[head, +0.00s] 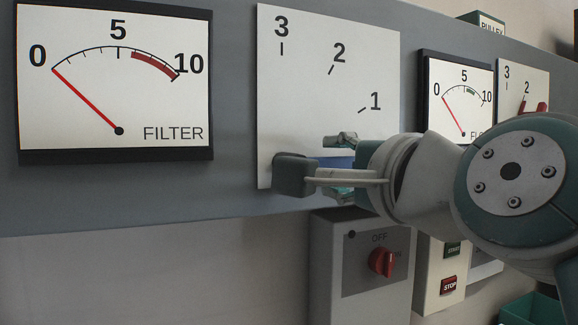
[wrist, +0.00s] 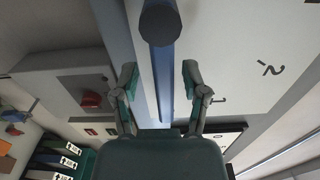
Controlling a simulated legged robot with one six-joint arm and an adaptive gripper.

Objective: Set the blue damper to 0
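The blue damper is a lever (wrist: 166,82) on a white scale plate (head: 300,110). Its dark hub (head: 293,175) also shows at the top of the wrist view (wrist: 160,22). The lever runs from the hub to the right in the head view, below the 1 mark, and only a bit of blue shows behind my gripper (head: 338,168). The 0 mark is hidden. In the wrist view my gripper (wrist: 158,82) is open, with a finger on either side of the lever. A gap shows on both sides, and I see no contact.
A FILTER gauge (head: 160,85) is at the left, its needle at 0. Below the plate is a grey box with a red switch (head: 382,262) at OFF. A START/STOP box (head: 437,290) stands beside it. Another gauge (head: 450,115) is farther right, partly behind my arm.

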